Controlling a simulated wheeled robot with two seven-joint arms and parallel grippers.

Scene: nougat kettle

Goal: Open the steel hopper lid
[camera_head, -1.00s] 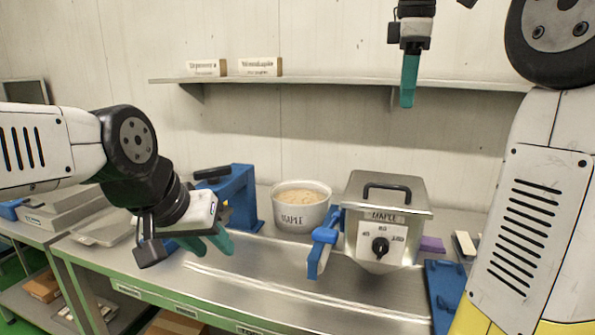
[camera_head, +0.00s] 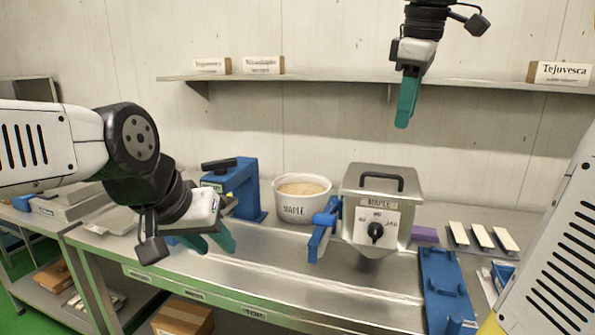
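The steel hopper (camera_head: 400,229) stands on the bench right of centre, with a black knob and a paper dial on its front. Its steel lid (camera_head: 362,181) lies flat and closed on top, with a black bar handle (camera_head: 383,177). My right gripper (camera_head: 405,105) hangs fingers-down in the air above the lid, in front of the shelf, apart from the handle. Its teal fingers overlap in this view, so its opening is unclear. My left gripper (camera_head: 208,243) is over the bench at left, its teal fingers spread apart and empty.
A white tub (camera_head: 292,211) of pale grain stands left of the hopper. A blue lever (camera_head: 321,236) juts from the hopper's left side. A blue press (camera_head: 240,187) stands further left. A blue tray (camera_head: 440,280) and white bars (camera_head: 481,236) lie right. A shelf (camera_head: 330,80) crosses the wall behind.

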